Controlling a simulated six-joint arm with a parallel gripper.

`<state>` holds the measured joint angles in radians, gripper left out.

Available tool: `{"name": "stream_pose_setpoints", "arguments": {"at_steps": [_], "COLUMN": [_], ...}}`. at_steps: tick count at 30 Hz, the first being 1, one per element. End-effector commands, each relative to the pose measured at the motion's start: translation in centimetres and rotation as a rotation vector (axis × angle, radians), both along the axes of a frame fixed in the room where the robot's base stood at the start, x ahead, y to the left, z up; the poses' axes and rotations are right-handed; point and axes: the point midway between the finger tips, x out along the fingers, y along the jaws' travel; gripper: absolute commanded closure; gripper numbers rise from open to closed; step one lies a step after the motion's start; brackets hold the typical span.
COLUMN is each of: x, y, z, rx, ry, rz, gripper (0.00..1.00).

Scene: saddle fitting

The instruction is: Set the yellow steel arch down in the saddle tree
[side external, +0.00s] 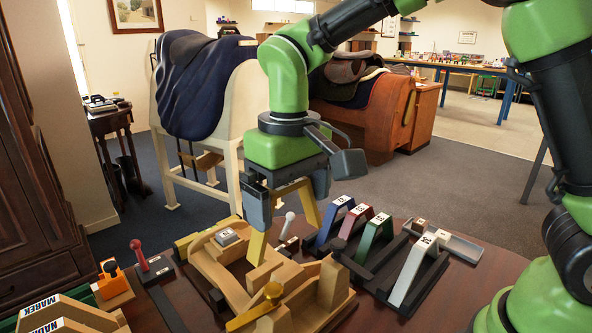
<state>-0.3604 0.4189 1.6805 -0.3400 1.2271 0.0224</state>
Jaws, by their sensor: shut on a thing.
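My gripper (284,188) is shut on the yellow steel arch (307,203), holding it near its top with the legs pointing down. The near leg's lower end overlaps the wooden saddle tree (222,282) in the picture, near its middle. The other leg slants down to the right, behind the tree. I cannot tell whether either leg touches the wood. The saddle tree lies on the dark red table, with pale wooden bars and raised blocks. The grey jaws hide part of the arch's top.
A rack of labelled arches, blue (334,218), red (358,219), green (374,237) and white (414,266), stands close on the right. A red-knobbed clamp (150,262) and an orange item (113,280) are on the left. Name-labelled wooden pieces (66,313) sit front left.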

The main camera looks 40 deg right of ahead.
Motion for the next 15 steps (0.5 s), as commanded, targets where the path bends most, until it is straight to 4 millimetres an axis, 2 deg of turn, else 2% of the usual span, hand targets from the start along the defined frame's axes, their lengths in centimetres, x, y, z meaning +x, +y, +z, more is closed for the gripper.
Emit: {"name": "stream_pose_setpoints", "arguments": {"at_steps": [15], "x": [0.0], "y": [-0.1], "z": [-4.0], "rx": [0.0], "ry": [0.001], "rz": [0.0], "gripper": [0.33]}}
